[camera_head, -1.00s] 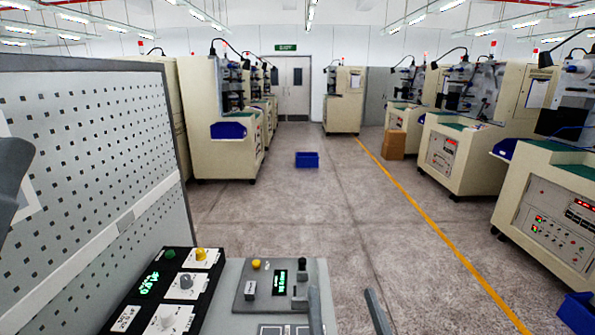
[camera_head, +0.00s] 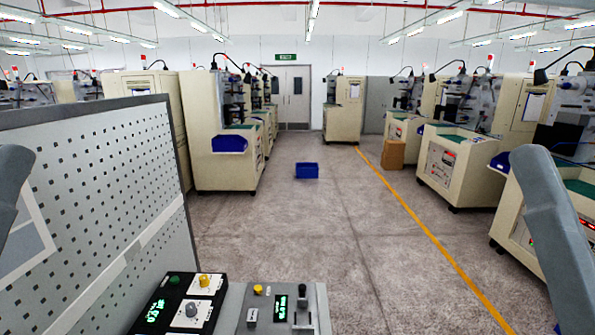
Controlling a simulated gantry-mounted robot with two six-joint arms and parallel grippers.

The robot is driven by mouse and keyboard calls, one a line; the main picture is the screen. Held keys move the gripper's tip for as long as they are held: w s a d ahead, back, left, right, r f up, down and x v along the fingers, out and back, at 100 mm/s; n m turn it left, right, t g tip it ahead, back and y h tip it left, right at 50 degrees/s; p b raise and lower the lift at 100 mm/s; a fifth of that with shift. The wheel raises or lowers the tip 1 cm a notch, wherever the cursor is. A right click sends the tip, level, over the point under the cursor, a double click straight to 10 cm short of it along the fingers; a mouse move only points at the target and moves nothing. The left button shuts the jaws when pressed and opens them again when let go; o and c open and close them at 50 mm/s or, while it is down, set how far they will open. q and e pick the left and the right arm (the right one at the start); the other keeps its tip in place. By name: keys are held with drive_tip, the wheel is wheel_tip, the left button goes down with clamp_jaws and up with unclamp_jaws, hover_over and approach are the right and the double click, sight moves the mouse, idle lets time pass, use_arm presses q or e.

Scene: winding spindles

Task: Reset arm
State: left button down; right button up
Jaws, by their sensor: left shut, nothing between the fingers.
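A grey link of my left arm shows at the left edge of the head view. A larger grey link of my right arm rises at the lower right. No fingertips of either gripper show in this view. Neither arm visibly holds anything in the part that shows. A control panel (camera_head: 258,311) with a yellow button, a small display and a black knob sits at the bottom centre. Beside it on the left is a black box (camera_head: 165,310) with green digits and white knob plates.
A perforated board (camera_head: 110,190) stands close on the left. Cream machines line both sides, such as one on the left (camera_head: 220,172). A blue bin (camera_head: 307,170) sits on the floor and a cardboard box (camera_head: 393,154) at the right.

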wheel_tip(320, 180, up, 25)
drive_tip(key=p, duration=2.1)
drive_tip(key=shift+p, duration=0.35)
